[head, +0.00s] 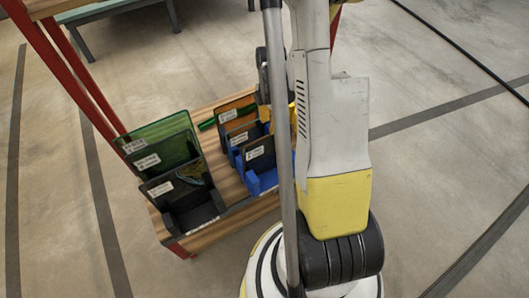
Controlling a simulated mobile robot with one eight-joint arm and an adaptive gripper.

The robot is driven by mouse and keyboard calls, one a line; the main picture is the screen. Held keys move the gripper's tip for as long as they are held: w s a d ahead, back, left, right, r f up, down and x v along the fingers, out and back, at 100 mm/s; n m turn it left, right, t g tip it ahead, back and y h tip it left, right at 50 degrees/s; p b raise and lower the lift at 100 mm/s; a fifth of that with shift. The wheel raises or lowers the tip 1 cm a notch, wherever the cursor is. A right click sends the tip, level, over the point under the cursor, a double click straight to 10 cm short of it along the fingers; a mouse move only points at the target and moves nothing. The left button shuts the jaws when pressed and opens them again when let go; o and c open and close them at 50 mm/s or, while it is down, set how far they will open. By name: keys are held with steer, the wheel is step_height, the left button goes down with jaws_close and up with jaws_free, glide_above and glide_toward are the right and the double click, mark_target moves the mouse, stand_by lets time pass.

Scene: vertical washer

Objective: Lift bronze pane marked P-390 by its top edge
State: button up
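Several upright panes with white labels stand in two groups on a wooden rack shelf. In the right group, an orange-brown, bronze-looking pane (234,108) stands at the back. A darker brownish pane (241,131) is in front of it, and a dark pane (260,156) stands nearest in a blue holder (265,183). The label writing is too small to read, so I cannot tell which one is P-390. A dark part that looks like my gripper (264,92) shows beside my arm, close to the right group's right side. My arm hides most of it, and its fingers are not clear.
The left group has two green panes (160,132) and a dark pane (178,184) in a black holder (196,216). Red rack posts (62,66) rise at the left. A greenish table (100,10) stands behind. The floor at the right is clear.

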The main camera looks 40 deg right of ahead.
mark_target(268, 135)
steer(key=f+b, duration=0.1)
steer(key=f, duration=0.2)
steer(key=f+b, duration=0.2)
steer(key=f, duration=0.2)
steer(key=shift+w+a+f, duration=0.1)
steer(key=shift+w+f, duration=0.05)
steer(key=shift+w, duration=0.05)
jaws_close()
